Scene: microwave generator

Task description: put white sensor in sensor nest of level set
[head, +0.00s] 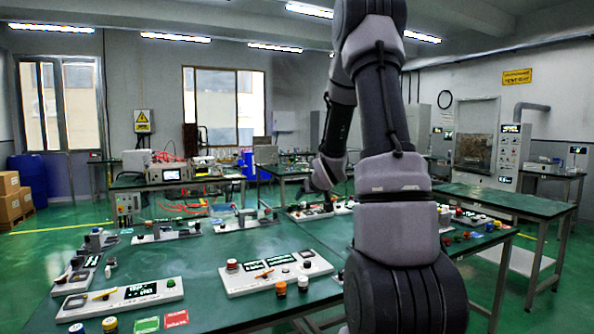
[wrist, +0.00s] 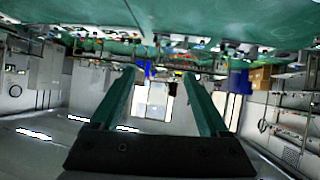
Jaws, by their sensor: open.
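My gripper (wrist: 160,76) shows in the wrist view with its two green fingers apart and nothing between them. In the head view my arm stands tall right of the middle, and I cannot make out the fingertips there. The wrist view looks across the room, upside down, with the tables along its top edge. Two white panels with dark displays lie on the near green table: a left panel (head: 120,298) and a middle panel (head: 275,272). Small white pieces are near them, such as a white cylinder (head: 303,283). I cannot tell which piece is the white sensor or which panel is the level set.
The near green table (head: 215,250) also holds a green tag (head: 147,325), a red tag (head: 176,319), an orange-topped knob (head: 281,288) and several other devices. Its middle has bare surface. Another table (head: 505,203) on the right is mostly clear. My arm hides part of the near table.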

